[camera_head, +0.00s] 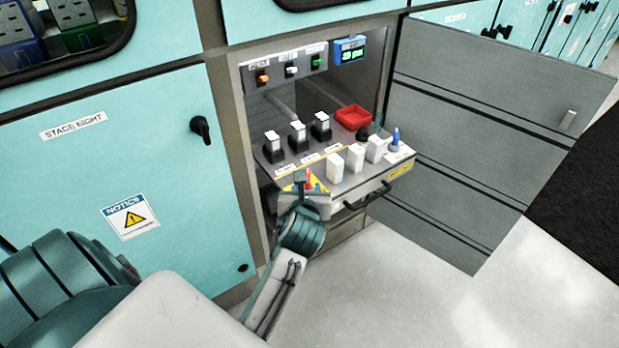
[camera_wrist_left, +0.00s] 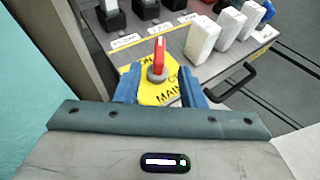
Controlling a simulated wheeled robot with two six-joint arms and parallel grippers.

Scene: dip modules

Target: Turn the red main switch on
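The red main switch (camera_wrist_left: 159,54) has a red lever on a grey round base. It sits on a yellow label plate (camera_wrist_left: 158,90) at the near left corner of the pulled-out drawer. In the head view the red switch (camera_head: 309,179) shows small beside my left gripper (camera_head: 306,184). In the left wrist view my left gripper (camera_wrist_left: 160,88) is open, with one blue finger on each side of the switch. The fingers appear apart from the lever, which points up in that view. My right gripper is not in view.
The drawer (camera_head: 345,202) also carries white blocks (camera_head: 356,157), black-based switches (camera_head: 298,136), a red tray (camera_head: 353,117) and a blue-tipped knob (camera_head: 396,139). A black handle (camera_head: 368,196) is on its front. An open grey cabinet door (camera_head: 480,120) stands to the right.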

